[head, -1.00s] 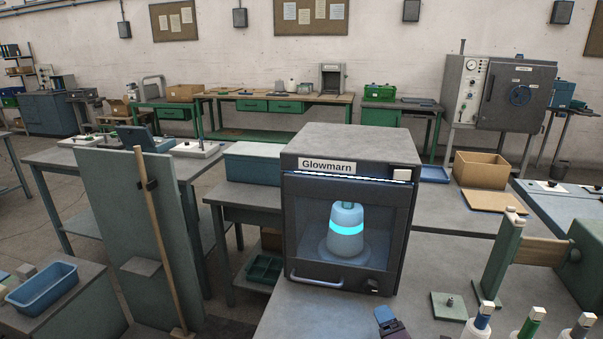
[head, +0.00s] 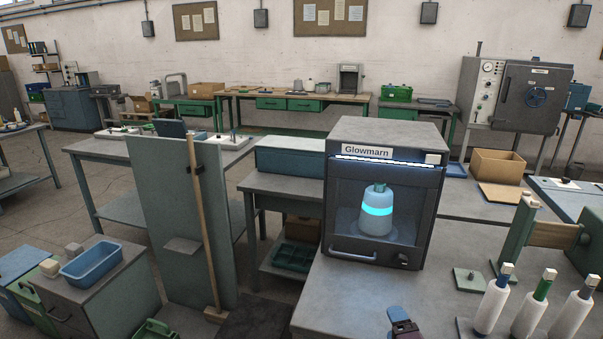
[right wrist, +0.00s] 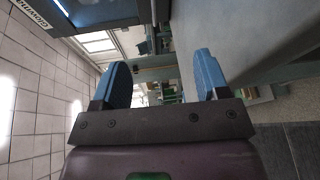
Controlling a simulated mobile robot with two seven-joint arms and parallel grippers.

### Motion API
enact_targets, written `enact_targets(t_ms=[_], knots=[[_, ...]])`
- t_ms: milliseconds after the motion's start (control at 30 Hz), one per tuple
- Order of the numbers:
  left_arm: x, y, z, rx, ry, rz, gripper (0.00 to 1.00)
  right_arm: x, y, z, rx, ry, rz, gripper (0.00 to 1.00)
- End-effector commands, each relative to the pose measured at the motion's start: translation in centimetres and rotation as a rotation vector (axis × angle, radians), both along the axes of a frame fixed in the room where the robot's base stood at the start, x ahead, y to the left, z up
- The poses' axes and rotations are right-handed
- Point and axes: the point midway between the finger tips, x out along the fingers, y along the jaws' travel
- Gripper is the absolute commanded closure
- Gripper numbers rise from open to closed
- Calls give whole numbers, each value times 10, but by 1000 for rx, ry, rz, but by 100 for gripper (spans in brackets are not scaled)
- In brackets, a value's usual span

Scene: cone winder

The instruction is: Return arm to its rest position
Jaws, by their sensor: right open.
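My right gripper (head: 399,322) shows at the bottom of the head view, in front of the dark Glowmarn cabinet (head: 340,190) and over the grey table. In the right wrist view, its two blue fingers (right wrist: 163,78) stand wide apart with nothing between them. The fingers do not touch the cabinet in the head view. The cabinet's window shows a lit blue bottle-shaped cone (head: 377,222) with a bright band, standing inside. My left gripper is not in either view.
White spools (head: 492,305) stand at the table's right front, near a green post stand (head: 516,232). A cardboard box (head: 497,166) sits behind. A tall grey-green panel (head: 165,215) with a wooden pole stands left. The table front between gripper and spools is clear.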

Motion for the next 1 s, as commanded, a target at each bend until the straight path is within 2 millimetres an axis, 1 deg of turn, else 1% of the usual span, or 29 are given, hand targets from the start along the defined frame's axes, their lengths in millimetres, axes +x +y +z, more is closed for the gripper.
enact_targets(t_ms=[33,167,233,367,400,467,500,567,600,667,700,767,800,900,1000], knots=[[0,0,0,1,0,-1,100,1,0,4,86,6,-12,32],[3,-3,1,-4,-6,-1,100,0,1,18,337,25,-45,32],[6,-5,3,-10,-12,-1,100,-5,1,21,480,43,-65,32],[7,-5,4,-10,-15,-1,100,-28,-5,15,764,103,-125,32],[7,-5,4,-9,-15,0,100,-38,-8,12,858,125,-148,32],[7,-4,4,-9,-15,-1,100,-55,-12,5,988,160,-188,32],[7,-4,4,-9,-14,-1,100,-67,-14,0,1068,182,-213,32],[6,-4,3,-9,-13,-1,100,-86,-19,-8,1182,214,-256,32],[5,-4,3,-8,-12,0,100,-100,-23,-14,1253,235,-289,32],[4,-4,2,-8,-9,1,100,-123,-27,-24,1350,267,-339,32],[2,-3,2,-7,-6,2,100,-139,-31,-30,1404,285,-372,32],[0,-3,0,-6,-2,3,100,-163,-36,-39,1463,310,-421,32],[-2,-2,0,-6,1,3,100,-179,-40,-45,1485,324,-450,32],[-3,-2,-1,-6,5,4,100,-214,-48,-60,1510,349,-516,32],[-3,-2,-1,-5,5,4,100,-242,-55,-74,1504,371,-574,32]])
